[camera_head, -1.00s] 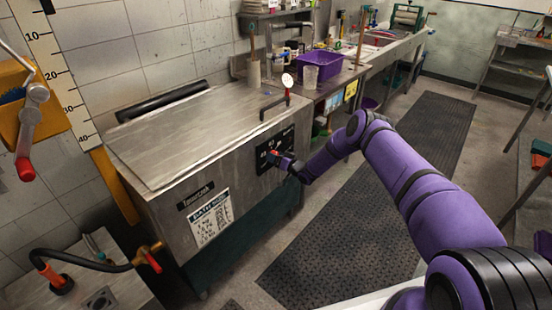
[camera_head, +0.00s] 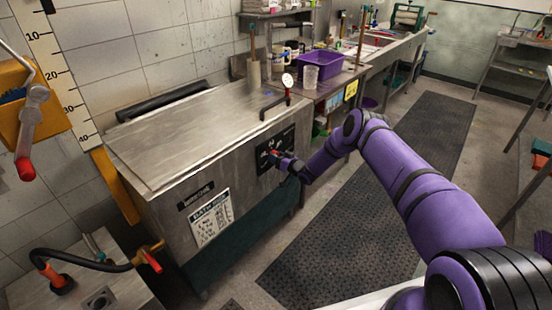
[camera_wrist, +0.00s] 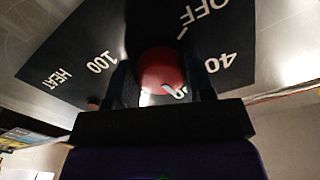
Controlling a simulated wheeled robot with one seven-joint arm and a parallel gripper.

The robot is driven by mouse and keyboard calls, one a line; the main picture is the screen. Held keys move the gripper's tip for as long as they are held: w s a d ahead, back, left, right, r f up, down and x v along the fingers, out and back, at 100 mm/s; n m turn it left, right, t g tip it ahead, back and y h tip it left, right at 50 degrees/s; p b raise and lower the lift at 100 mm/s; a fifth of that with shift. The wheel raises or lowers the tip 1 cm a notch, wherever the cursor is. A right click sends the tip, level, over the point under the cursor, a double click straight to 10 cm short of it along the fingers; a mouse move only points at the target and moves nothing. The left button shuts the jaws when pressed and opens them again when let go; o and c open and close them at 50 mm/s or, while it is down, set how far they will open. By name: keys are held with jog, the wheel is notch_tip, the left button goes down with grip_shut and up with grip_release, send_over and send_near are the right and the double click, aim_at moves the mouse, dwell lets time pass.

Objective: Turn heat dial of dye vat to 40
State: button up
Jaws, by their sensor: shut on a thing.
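The dye vat (camera_head: 175,135) is a steel cabinet with a closed flat lid, at the middle left of the head view. Its black control panel (camera_head: 290,143) is on the front face, near the right end. In the wrist view the panel (camera_wrist: 60,50) carries the marks OFF, 40, 100 and HEAT. The red heat dial (camera_wrist: 160,70) sits between my fingers, a white mark on its lower part. My gripper (camera_wrist: 163,85) is shut on the dial; it also shows in the head view (camera_head: 277,158). Which mark the dial points to I cannot tell.
A pressure gauge (camera_head: 288,80) on a pipe stands at the lid's right end. A purple tub (camera_head: 319,62) and a clear beaker (camera_head: 309,76) stand on the bench behind. A hose with a red end (camera_head: 62,283) lies at lower left. Dark mats (camera_head: 330,240) cover the floor.

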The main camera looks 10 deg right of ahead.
jog(key=shift+d+n, duration=0.1)
jog(key=shift+n, duration=4.8)
jog(key=o, duration=0.9)
jog(key=v, duration=1)
jog(key=shift+s+d, duration=0.25)
jog(key=shift+s, duration=0.05)
